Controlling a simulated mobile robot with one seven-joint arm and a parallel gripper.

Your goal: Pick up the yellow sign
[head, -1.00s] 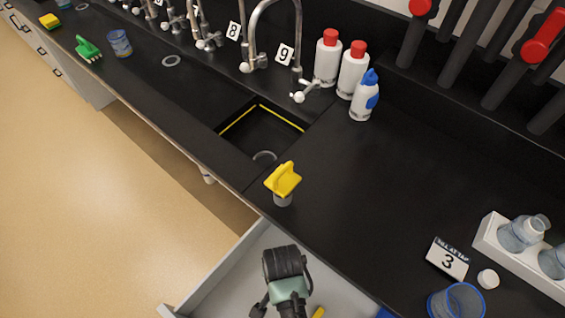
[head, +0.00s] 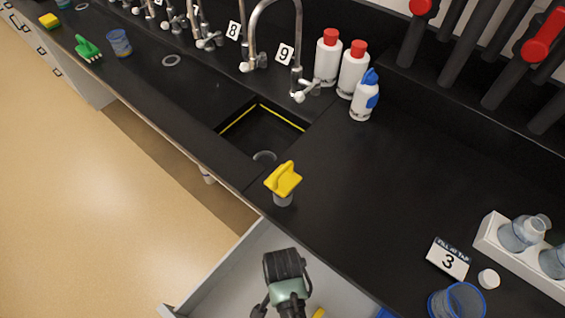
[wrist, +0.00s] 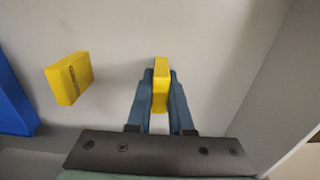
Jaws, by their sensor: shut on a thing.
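My gripper (wrist: 161,80) is down inside the open drawer. Its two blue-grey fingers are shut on a thin yellow slab, the yellow sign (wrist: 161,86), seen edge-on in the wrist view. Its faces are hidden by the fingers. A second yellow block (wrist: 72,79) with a dark marking lies apart, to the left of the fingers. In the head view my arm hides the fingers, and a bit of yellow shows beside it at the bottom edge; I cannot tell which piece that is.
The drawer's left wall (head: 212,276) and the counter edge stand close around my arm. A blue thing (wrist: 14,95) lies at the left in the wrist view. On the counter are a yellow-topped piece (head: 283,182), a sink (head: 262,135), and a blue-rimmed beaker (head: 457,301).

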